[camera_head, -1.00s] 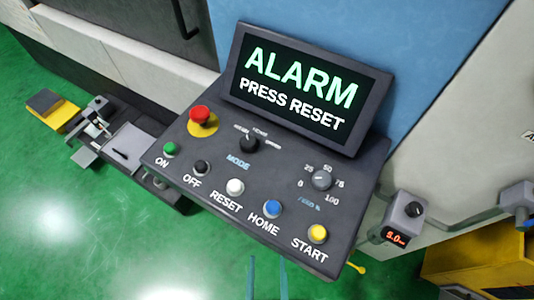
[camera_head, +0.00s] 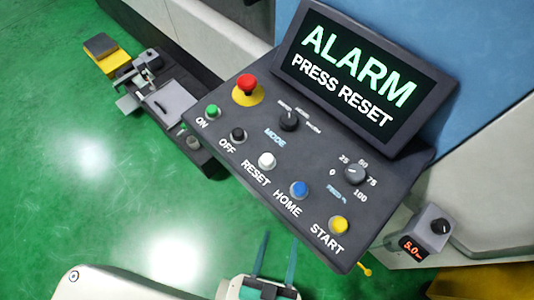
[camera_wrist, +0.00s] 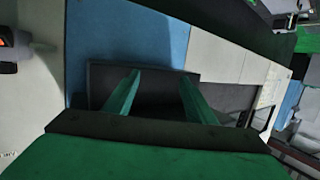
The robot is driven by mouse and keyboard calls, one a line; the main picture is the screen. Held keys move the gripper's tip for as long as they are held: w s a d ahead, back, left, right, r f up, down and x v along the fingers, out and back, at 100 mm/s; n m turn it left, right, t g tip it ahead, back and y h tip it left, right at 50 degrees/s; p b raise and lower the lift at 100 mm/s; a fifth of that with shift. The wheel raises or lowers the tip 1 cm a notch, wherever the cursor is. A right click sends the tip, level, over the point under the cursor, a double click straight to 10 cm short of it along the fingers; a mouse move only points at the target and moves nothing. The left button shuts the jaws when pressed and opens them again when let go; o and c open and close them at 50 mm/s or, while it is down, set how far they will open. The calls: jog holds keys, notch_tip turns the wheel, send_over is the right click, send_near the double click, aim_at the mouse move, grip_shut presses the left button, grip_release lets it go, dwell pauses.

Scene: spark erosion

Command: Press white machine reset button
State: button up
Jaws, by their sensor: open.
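The white reset button (camera_head: 266,160) sits on the dark sloping control panel (camera_head: 225,162), above the label RESET, between the black OFF button (camera_head: 238,134) and the blue HOME button (camera_head: 299,188). The screen (camera_head: 355,75) above it reads ALARM, PRESS RESET. My gripper (camera_head: 279,240) is below the panel's lower edge in the head view, with its two teal fingers apart and empty. It touches no button there. In the wrist view the fingers of my gripper (camera_wrist: 160,82) stand apart, and the reset button cannot be made out.
A red emergency stop (camera_head: 247,84), a green ON button (camera_head: 212,111), a yellow START button (camera_head: 338,225), a mode knob (camera_head: 288,121) and a feed dial (camera_head: 355,174) share the panel. A grey box with a red display (camera_head: 426,233) is at right. Green floor (camera_head: 90,210) is open at left.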

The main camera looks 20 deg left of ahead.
grip_shut()
dwell(1.5)
